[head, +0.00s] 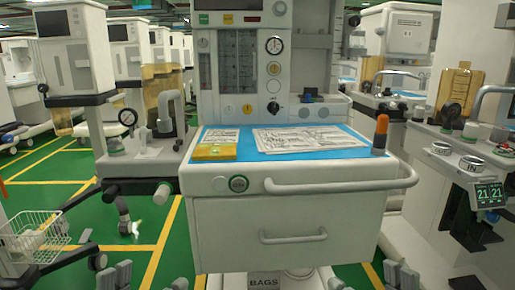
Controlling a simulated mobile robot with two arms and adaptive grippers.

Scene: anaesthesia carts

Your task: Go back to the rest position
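My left gripper (148,279) shows only its grey fingertips at the bottom edge, left of the cart's lower part. Its fingers are apart, with nothing seen between them. My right gripper (368,280) shows its fingertips at the bottom edge, right of the "BAGS" label. Its fingers are also apart and look empty. Both arms are out of view. The white anaesthesia cart (290,215) stands straight ahead, with drawers and a handle rail facing me.
On the cart's blue mat (345,152) lie a yellow pack (216,146) and printed papers (308,139). An orange-topped cylinder (381,134) stands at its right edge. Other machines stand on both sides; a wire basket (32,240) is at left. Green floor shows between them.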

